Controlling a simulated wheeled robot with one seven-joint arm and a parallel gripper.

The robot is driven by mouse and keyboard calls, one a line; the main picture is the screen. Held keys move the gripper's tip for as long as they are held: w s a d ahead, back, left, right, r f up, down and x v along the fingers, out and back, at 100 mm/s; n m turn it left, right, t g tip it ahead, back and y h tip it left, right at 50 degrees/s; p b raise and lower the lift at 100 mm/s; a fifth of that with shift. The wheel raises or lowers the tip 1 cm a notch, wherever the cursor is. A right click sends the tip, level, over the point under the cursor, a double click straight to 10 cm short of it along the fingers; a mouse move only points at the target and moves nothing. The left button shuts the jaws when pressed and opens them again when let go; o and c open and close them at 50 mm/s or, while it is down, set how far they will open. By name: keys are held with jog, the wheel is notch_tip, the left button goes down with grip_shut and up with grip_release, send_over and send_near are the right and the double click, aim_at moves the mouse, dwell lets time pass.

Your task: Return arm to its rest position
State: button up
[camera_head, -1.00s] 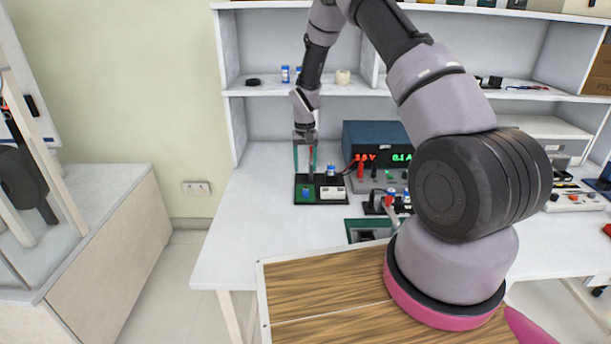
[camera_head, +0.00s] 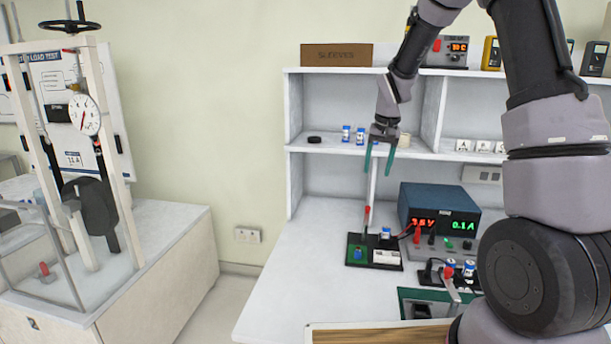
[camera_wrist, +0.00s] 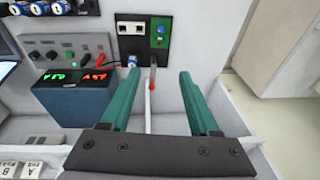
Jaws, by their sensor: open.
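My gripper (camera_head: 378,171) is open and empty in the head view, its green fingers pointing down. It hangs in front of the shelf, above a small dark green board (camera_head: 354,254) on the white bench. In the wrist view, my gripper (camera_wrist: 158,78) shows its two fingers well apart with nothing held between them. The board (camera_wrist: 156,22) appears beyond the fingers, with a blue part and a white block on it. An upright lever with a red tip (camera_head: 367,212) stands on the board, below the fingers and apart from them.
A power supply (camera_head: 440,222) with lit red and green digits stands right of the board. The shelf (camera_head: 340,151) behind my gripper holds small blue-and-white cells (camera_head: 346,133) and a black disc (camera_head: 314,139). A load-test frame (camera_head: 112,140) stands at left. Open floor lies between the benches.

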jog(key=s+d+r+m+t, duration=0.1)
jog(key=s+d+r+t, duration=0.15)
jog(key=s+r, duration=1.25)
jog(key=s+r+t+y, duration=0.1)
jog(key=s+r, duration=0.4)
jog(key=s, duration=0.9)
jog(key=shift+s+d+m+t, duration=0.15)
jog(key=shift+d+m+t, duration=0.15)
jog(key=shift+t, duration=0.45)
